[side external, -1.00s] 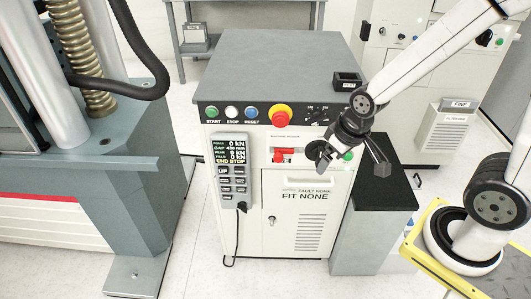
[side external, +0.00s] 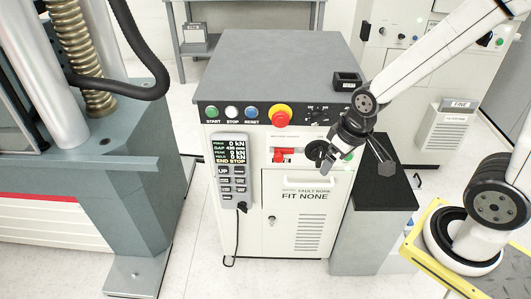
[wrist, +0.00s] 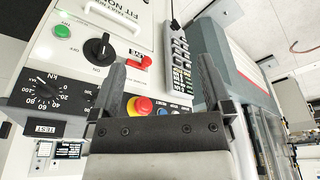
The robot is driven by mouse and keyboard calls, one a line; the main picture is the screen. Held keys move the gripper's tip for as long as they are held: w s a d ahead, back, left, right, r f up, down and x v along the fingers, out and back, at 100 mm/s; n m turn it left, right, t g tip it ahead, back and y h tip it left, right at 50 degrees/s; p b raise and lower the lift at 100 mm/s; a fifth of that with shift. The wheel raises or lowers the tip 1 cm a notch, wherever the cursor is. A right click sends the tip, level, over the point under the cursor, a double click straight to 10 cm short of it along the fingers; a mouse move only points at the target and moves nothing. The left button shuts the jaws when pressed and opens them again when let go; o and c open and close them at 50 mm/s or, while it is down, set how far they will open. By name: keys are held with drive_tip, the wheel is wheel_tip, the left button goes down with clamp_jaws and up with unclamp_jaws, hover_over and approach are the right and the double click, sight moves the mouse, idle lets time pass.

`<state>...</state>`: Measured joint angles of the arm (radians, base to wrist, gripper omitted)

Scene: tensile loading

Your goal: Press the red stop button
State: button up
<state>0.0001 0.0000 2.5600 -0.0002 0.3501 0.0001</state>
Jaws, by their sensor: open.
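The red stop button (side external: 280,117) is a red mushroom head on a yellow collar, on the front panel of the grey-topped cabinet. It also shows in the wrist view (wrist: 139,107), partly hidden behind my gripper near the left finger. My gripper (side external: 355,166) is open and empty, in front of the cabinet, lower and to the right of the button in the side view. In the wrist view the two fingers (wrist: 163,64) stand wide apart. No contact with the button shows.
Green, white and blue buttons (side external: 231,111) line the panel left of the red one. Below are a red switch (side external: 279,155) and a black rotary knob (side external: 316,150), close to my gripper. A pendant (side external: 231,170) hangs at left. A small black box (side external: 347,81) sits on top.

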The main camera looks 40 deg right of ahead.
drive_tip(key=c, duration=0.6)
drive_tip(key=shift+w+d+r+n, duration=0.1)
drive_tip(key=shift+w+n, duration=0.2)
drive_tip(key=shift+w, duration=0.15)
drive_tip(key=c, duration=0.7)
drive_tip(key=w+n+t, duration=0.1)
drive_tip(key=w+n, duration=0.1)
drive_tip(key=w, duration=0.1)
drive_tip(key=w+d+r+n+t, duration=0.1)
drive_tip(key=w+n+t, duration=0.1)
drive_tip(key=w, duration=0.1)
drive_tip(key=w+d+r+n+t, duration=0.1)
drive_tip(key=w+n, duration=0.1)
drive_tip(key=w, duration=0.2)
drive_tip(key=shift+d, duration=0.1)
clamp_jaws()
drive_tip(key=shift+w+d+r+n+t+h, duration=0.1)
drive_tip(key=shift+w+r+n+t+h, duration=0.05)
drive_tip(key=shift+w+n+t, duration=0.2)
drive_tip(key=shift+w+d+r+n+t+h, duration=0.15)
drive_tip(key=shift+w+n+t, duration=0.1)
drive_tip(key=shift+w+n, duration=0.2)
